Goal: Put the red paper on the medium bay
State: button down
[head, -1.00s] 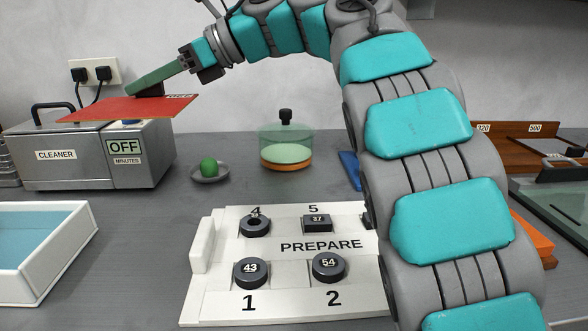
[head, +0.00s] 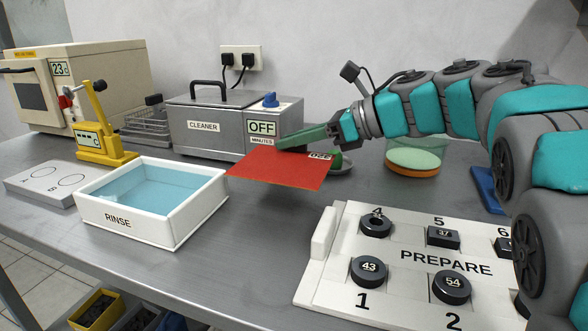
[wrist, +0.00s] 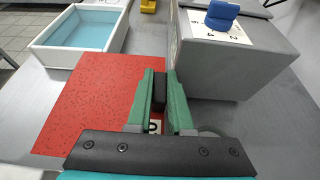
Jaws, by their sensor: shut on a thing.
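The red paper (head: 280,170) is a flat speckled sheet with a small white label at one corner, partly unreadable. It also shows in the wrist view (wrist: 95,95). My gripper (head: 285,143) is shut on a dark block on top of the sheet, seen between the green fingers in the wrist view (wrist: 158,88). The sheet is held up off the bench, in front of the cleaner and right of the rinse tray. No medium bay shows in the present views.
The grey cleaner (head: 205,125) reads OFF. The rinse tray (head: 130,222) holds blue liquid. A white PREPARE board (head: 405,285) with numbered dark pieces is at front right. A glass dish (head: 415,160), yellow device (head: 95,140) and oven (head: 90,80) stand farther back. Bare bench lies mid-front.

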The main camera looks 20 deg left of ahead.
jog(key=shift+f, duration=2.9)
jog(key=shift+f+b, duration=0.2)
jog(key=shift+b, duration=0.2)
jog(key=c, duration=0.8)
grip_release()
jog(key=shift+r, duration=0.1)
jog(key=shift+r, duration=0.1)
